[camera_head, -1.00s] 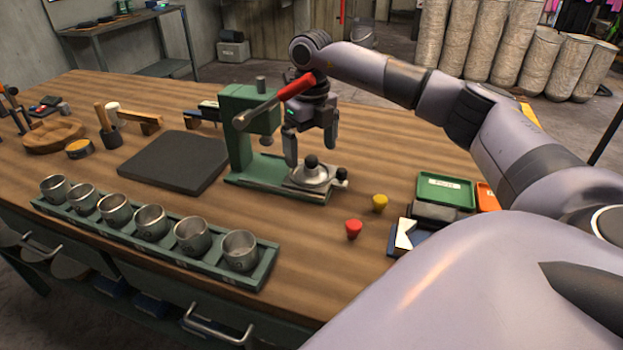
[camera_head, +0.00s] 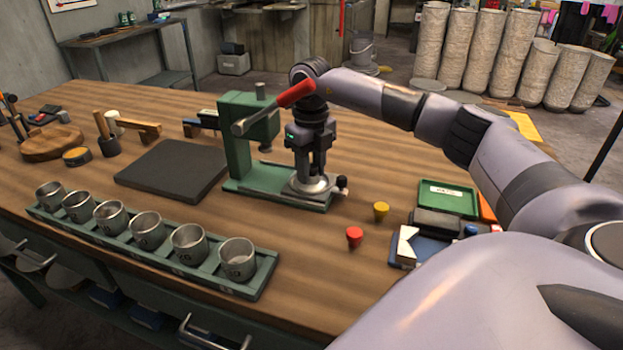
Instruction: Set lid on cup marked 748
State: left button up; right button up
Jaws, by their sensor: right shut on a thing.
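Several metal cups (camera_head: 144,230) stand upright in a row in a long green rack (camera_head: 262,286) at the front left. They carry small dark marks, too small to read, so I cannot tell which is 748. My right gripper (camera_head: 310,176) points straight down over the base of a green press and is shut on the black knob of a round metal lid (camera_head: 309,186). The knob is hidden between the fingers. The lid is at the press base; I cannot tell whether it is still touching it. My left gripper is out of view.
The green press (camera_head: 238,140) with a red-handled lever stands just left of my right gripper. A dark mat (camera_head: 172,170) lies behind the cup rack. Red (camera_head: 354,236) and yellow (camera_head: 381,210) plugs and a green tray (camera_head: 448,198) are at the right.

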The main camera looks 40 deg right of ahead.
dwell(0.6)
jog(key=shift+r+p, duration=2.3)
jog(key=shift+r, duration=0.25)
